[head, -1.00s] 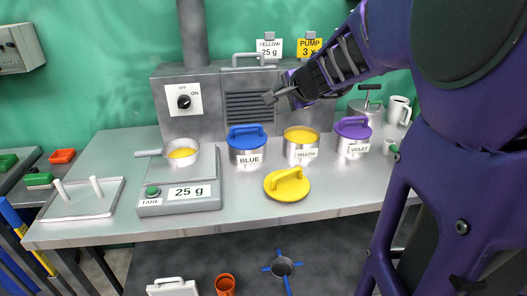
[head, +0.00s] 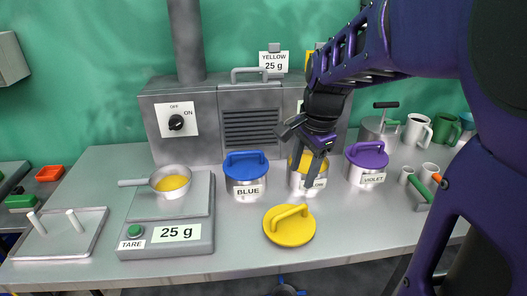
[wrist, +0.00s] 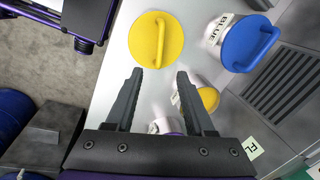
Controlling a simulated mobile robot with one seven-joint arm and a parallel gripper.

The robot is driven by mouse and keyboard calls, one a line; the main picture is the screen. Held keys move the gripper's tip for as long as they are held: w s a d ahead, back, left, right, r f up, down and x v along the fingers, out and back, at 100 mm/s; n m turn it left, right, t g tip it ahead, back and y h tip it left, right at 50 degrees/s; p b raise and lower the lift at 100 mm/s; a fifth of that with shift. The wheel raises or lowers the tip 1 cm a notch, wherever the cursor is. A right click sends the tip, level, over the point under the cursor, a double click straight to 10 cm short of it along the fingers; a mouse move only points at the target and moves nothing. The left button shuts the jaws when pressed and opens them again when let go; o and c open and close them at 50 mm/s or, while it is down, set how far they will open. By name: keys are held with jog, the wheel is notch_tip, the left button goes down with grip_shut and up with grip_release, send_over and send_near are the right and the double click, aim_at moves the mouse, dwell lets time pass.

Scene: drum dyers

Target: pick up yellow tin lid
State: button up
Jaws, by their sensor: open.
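The yellow tin lid (head: 289,226) lies flat on the grey bench near its front edge, with its bar handle on top. In the wrist view the yellow lid (wrist: 156,40) is just beyond my fingertips, its handle running roughly in line with the fingers. My gripper (head: 302,155) is open and empty above the open yellow tin (head: 296,180), behind and above the lid in the head view. The gripper (wrist: 159,73) also shows open in the wrist view. My gripper partly hides the yellow tin and its label.
The blue-lidded tin (head: 245,177) and the violet-lidded tin (head: 367,163) flank the yellow tin. A scale (head: 168,236) reading 25 g bears a pan (head: 171,181) of yellow powder on the left. Bench in front of the blue tin is clear.

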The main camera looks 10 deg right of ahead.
aim_at(289, 212)
jog(key=w+f, duration=0.1)
jog(key=f, duration=0.4)
jog(key=w+a+f+b, duration=0.1)
jog(key=f, duration=0.5)
jog(key=w+f+b, duration=0.1)
jog(key=f, duration=0.4)
jog(key=shift+a+f, duration=0.25)
jog(key=shift+a, duration=0.1)
grip_shut()
